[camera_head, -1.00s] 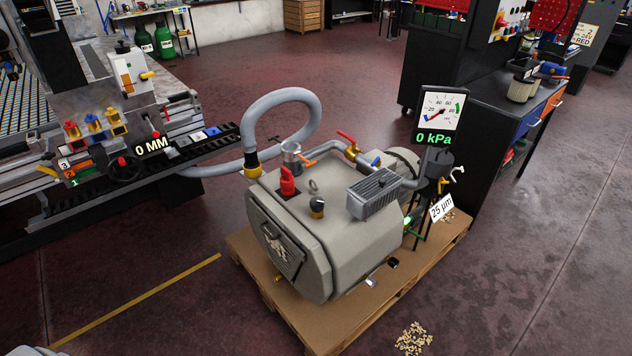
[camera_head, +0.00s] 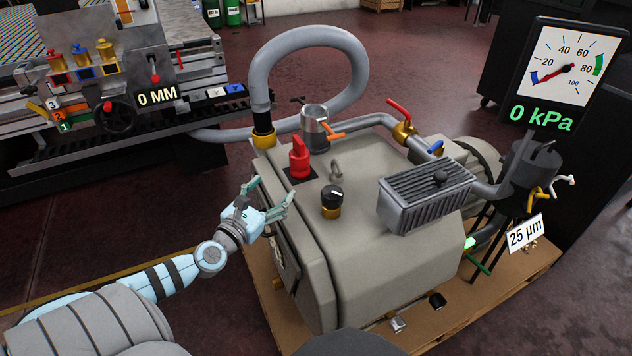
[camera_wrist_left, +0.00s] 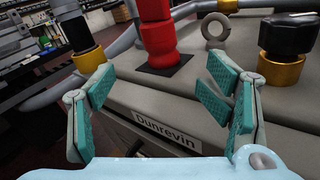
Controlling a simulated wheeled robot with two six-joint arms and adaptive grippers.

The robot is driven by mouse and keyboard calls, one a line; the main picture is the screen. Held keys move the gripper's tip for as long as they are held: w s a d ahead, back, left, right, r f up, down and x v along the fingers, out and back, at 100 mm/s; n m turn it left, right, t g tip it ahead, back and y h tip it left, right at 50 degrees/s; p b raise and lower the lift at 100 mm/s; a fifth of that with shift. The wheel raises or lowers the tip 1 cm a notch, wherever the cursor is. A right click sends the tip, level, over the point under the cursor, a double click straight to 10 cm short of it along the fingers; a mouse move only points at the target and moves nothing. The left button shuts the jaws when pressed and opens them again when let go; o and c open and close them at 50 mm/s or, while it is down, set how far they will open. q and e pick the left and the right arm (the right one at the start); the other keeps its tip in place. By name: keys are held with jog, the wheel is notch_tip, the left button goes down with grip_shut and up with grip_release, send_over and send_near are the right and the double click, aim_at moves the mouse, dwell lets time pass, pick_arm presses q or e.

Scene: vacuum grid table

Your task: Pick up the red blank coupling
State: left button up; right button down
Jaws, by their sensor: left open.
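A red upright fitting (camera_head: 299,160), which looks like the red blank coupling, stands on a black square plate on top of the grey pump (camera_head: 370,170). In the left wrist view the red fitting (camera_wrist_left: 157,30) rises beyond the fingertips, its top cut off by the frame. My left gripper (camera_head: 268,194) is open and empty, in front of and below the red fitting, by the pump's near left edge. In the left wrist view the gripper's teal pads (camera_wrist_left: 160,88) are spread wide, with a gap to the fitting. My right gripper is not in view.
Near the red fitting are a metal cylinder (camera_head: 314,125) with an orange lever, a lifting eye (camera_head: 337,168) and a black-and-brass knob (camera_head: 331,200). A grey hose (camera_head: 350,55) arches behind. A finned box (camera_head: 425,200) and gauge (camera_head: 565,75) stand to the right.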

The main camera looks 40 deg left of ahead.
aim_at(294, 159)
pick_arm(q)
jog(key=shift+w+d+r+n, duration=0.2)
jog(key=shift+w+r+n, duration=0.75)
jog(key=shift+w+n, duration=0.25)
jog(key=w+a, duration=0.1)
jog(key=w, duration=0.3)
jog(key=w+a, duration=0.1)
jog(key=w, duration=0.3)
jog(key=w+a, duration=0.1)
jog(key=w, duration=0.3)
jog(key=shift+s, duration=0.1)
jog(key=c, duration=1.5)
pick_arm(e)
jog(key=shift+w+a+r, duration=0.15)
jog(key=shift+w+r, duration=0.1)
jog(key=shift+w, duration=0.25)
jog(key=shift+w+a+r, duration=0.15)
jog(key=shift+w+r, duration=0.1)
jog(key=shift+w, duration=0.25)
